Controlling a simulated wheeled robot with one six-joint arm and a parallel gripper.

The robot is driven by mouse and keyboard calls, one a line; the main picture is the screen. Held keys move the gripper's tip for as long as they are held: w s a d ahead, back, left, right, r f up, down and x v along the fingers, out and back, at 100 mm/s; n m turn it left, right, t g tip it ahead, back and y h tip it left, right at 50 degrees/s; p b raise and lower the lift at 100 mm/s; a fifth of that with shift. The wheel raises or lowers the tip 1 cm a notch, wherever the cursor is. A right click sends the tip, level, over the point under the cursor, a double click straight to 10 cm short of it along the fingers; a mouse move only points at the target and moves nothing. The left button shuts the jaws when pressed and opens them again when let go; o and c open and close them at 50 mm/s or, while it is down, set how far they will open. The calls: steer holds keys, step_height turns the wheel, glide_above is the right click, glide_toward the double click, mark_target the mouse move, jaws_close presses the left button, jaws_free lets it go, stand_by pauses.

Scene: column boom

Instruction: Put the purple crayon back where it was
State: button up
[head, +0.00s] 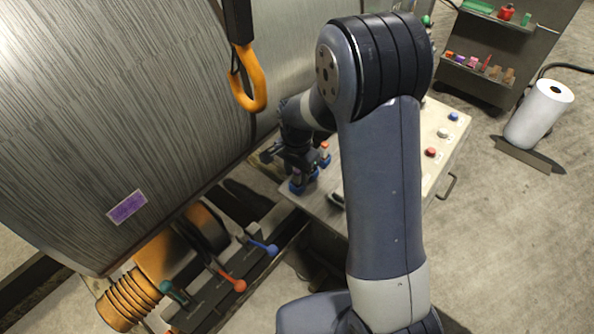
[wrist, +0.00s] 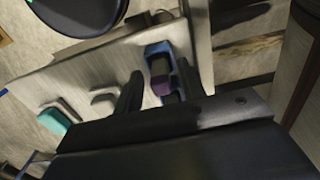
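The purple crayon (wrist: 160,86) shows in the wrist view as a short, dark purple piece at a blue holder (wrist: 157,50). I cannot tell how deep it sits in it. My gripper (wrist: 158,90) has its two dark fingers on either side of the crayon, with a visible gap at the left finger, so it looks open. In the head view my gripper (head: 301,166) points down at the left end of the pale worktop (head: 408,152), just above a blue holder (head: 297,187). The crayon is mostly hidden there by my gripper.
Another blue holder (head: 325,161) with an orange-topped piece stands close to my gripper. A large grey drum (head: 120,110) with a purple-marked label (head: 127,207) and a hanging orange hook (head: 250,85) are at left. Coloured levers (head: 235,284) stand below. Buttons (head: 431,152) are on the worktop's right.

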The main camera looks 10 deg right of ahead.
steer(key=shift+r, duration=0.15)
step_height(320, 180, up, 12)
steer(key=b, duration=0.2)
stand_by(0.4)
step_height(320, 180, down, 12)
steer(key=shift+p, duration=1.15)
steer(key=shift+w+r, duration=0.15)
steer(key=shift+r, duration=0.1)
steer(key=shift+r+b, duration=0.4)
steer(key=shift+r, duration=1)
steer(key=shift+f, duration=0.1)
